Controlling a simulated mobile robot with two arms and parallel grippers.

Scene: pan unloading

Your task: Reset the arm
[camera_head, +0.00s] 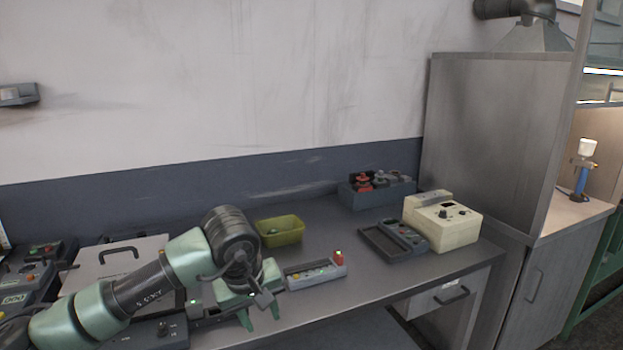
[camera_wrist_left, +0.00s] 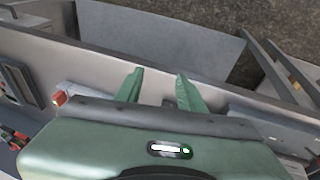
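My left arm (camera_head: 150,290) comes in from the lower left, green and dark grey, and reaches over the workbench (camera_head: 340,300). Its gripper (camera_head: 261,314) points down near the front edge of the bench. The two green fingers stand apart with nothing between them. The left wrist view also shows the left gripper (camera_wrist_left: 159,88) with a clear gap between its fingers, with the bench edge and the floor behind. My right arm and gripper are in neither view.
A control strip with a red button (camera_head: 316,274) lies just right of the gripper. A yellow-green bin (camera_head: 280,231) stands behind. A cream device (camera_head: 442,221) and a dark tray (camera_head: 392,240) are further right. A flat light panel with a handle (camera_head: 118,258) is behind the arm.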

